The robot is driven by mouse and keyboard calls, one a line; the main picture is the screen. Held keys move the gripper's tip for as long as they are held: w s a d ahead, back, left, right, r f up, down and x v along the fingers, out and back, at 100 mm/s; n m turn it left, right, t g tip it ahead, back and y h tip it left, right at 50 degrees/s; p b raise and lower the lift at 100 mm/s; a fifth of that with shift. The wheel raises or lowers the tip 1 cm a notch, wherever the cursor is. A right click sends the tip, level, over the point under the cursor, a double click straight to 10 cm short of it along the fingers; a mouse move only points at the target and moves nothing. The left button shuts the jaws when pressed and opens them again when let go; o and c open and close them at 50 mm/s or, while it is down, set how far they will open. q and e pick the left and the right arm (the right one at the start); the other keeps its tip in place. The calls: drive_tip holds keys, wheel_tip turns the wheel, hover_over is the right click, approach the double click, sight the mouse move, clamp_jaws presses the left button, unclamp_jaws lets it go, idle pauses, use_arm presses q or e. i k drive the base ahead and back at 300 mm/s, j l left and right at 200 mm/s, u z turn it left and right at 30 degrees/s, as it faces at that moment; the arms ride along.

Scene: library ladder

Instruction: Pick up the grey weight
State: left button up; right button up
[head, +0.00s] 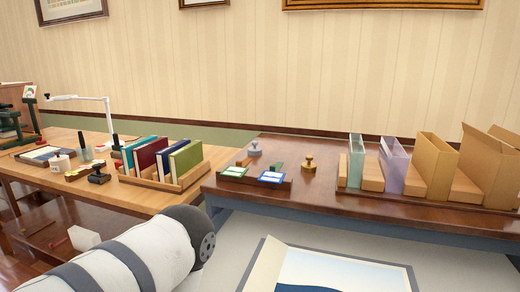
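A grey weight (254,148) with a small knob on top stands upright on the dark brown table (330,208), towards its back left. It is behind a small wooden tray with green and blue cards. A brass weight (309,163) of similar shape stands in front of it and to its right. Part of my own white and black arm crosses the lower left, well short of the grey weight. Neither gripper shows in the head view.
A tray of cards (234,174) lies in front of the grey weight. Wooden book holders (437,165) fill the table's right side. A lower table at left holds a book rack (163,180), stamps and a lamp (107,112). An open folder (258,268) lies in front.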

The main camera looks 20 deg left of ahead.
sight(255, 151)
drive_tip(key=j+z, duration=0.2)
drive_tip(key=j, duration=0.2)
drive_tip(key=j+z, duration=0.15)
drive_tip(key=j, duration=0.3)
drive_tip(key=j+z, duration=0.2)
drive_tip(key=j, duration=0.2)
drive_tip(key=k+j+z, duration=0.2)
drive_tip(key=j, duration=0.2)
drive_tip(key=j+z, duration=0.15)
drive_tip(key=j, duration=0.3)
drive_tip(key=k+j+z, duration=0.2)
drive_tip(key=j, duration=0.15)
drive_tip(key=j+z, duration=0.2)
drive_tip(key=j, duration=0.2)
drive_tip(key=k, duration=0.05)
